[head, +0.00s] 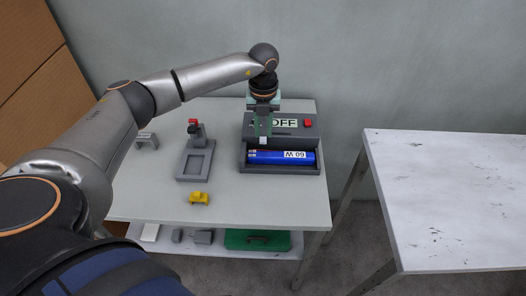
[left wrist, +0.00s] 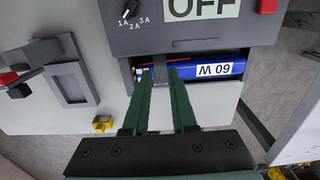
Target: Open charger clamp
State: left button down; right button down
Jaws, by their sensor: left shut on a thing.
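The charger (head: 308,134) is a dark grey box at the back right of the table, with an OFF display and a red button. I cannot tell the clamp's angle. My right gripper is not in view.
Left of the charger stands a grey fixture (head: 194,166) with a red-topped post. A yellow block (head: 199,198) lies in front of it, and a grey bracket (head: 147,140) farther left. A lower shelf holds a green case (head: 258,240). A second table (head: 460,190) stands right, bare.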

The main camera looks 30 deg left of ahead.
pick_arm(q)
jog(key=shift+w+a+r, duration=0.1)
jog(key=shift+w+a, duration=0.1)
jog(key=shift+w, duration=0.05)
jog(key=shift+w+a, duration=0.15)
jog(key=shift+w, duration=0.15)
jog(key=shift+w+a+b, duration=0.45)
jog(key=shift+w+b, duration=0.05)
jog(key=shift+w, duration=0.25)
dwell(0.9)
jog(key=c, duration=1)
grip_release()
